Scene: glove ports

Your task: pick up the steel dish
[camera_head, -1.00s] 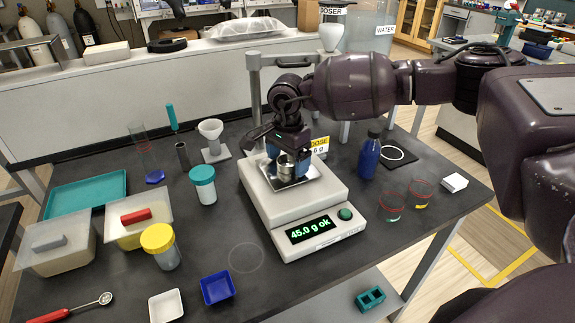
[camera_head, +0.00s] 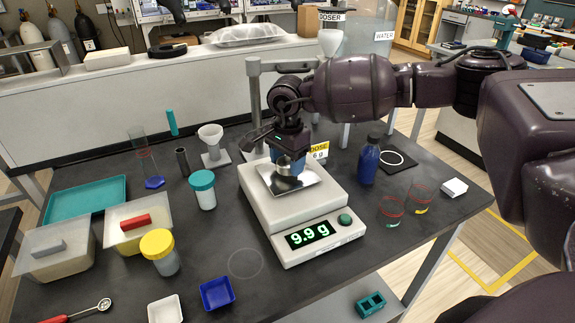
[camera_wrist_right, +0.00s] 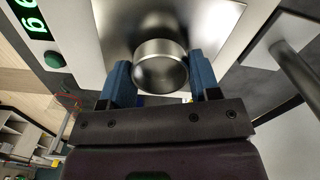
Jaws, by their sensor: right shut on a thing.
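The steel dish (camera_head: 290,165) is a small shiny cup over the metal pan of the white balance (camera_head: 262,200). The balance display reads 9.9 g. My right gripper (camera_head: 287,158) reaches down over the pan and is shut on the dish. In the right wrist view the dish (camera_wrist_right: 160,66) sits between the two blue fingers of the right gripper (camera_wrist_right: 160,80), with the steel pan (camera_wrist_right: 215,25) behind it. I cannot tell exactly how far the dish is above the pan. My left gripper is not in view.
Left of the balance stand a teal-lidded jar (camera_head: 203,190), a funnel on a stand (camera_head: 212,145) and a yellow-lidded jar (camera_head: 160,251). A blue bottle (camera_head: 369,160) and two red-rimmed beakers (camera_head: 391,210) stand to the right. A blue tray (camera_head: 217,293) lies in front.

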